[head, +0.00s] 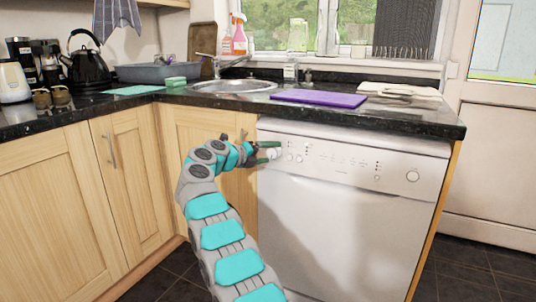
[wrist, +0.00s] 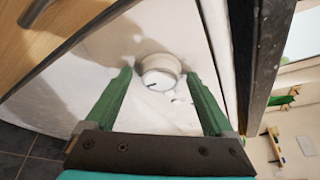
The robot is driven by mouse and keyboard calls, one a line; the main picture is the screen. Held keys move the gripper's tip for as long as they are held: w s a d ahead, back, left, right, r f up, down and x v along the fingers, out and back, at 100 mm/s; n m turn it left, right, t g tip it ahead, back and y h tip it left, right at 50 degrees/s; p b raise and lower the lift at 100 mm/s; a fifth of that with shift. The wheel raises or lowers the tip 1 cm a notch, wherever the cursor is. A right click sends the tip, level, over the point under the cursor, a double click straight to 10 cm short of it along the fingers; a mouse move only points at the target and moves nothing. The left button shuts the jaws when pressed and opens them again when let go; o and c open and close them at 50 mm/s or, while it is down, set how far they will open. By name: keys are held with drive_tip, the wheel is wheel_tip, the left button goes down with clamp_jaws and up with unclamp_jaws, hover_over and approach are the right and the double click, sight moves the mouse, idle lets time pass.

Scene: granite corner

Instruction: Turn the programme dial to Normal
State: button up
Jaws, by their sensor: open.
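The programme dial (wrist: 160,72) is a round white knob on the white dishwasher's control panel, with a small dark mark near its lower left edge in the wrist view. Its labels are too small to read. In the head view the dial (head: 274,154) sits at the panel's left end, partly hidden by my gripper. My gripper (head: 270,151) has green fingers and reaches the panel from the left. In the wrist view my gripper (wrist: 160,82) is open, with one finger on each side of the dial. Gaps show between the fingers and the knob.
The dishwasher (head: 330,230) stands under a black granite worktop (head: 410,117) that overhangs close above the panel. A purple board (head: 318,98) and a sink (head: 235,86) are on top. Wooden cupboards (head: 60,200) stand to the left. Dark tiled floor shows at right.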

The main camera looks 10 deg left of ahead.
drive_tip(key=b+v, duration=0.2)
drive_tip(key=v, duration=0.5)
drive_tip(key=shift+s+a, duration=0.25)
drive_tip(key=shift+s, duration=0.1)
drive_tip(key=shift+r, duration=0.1)
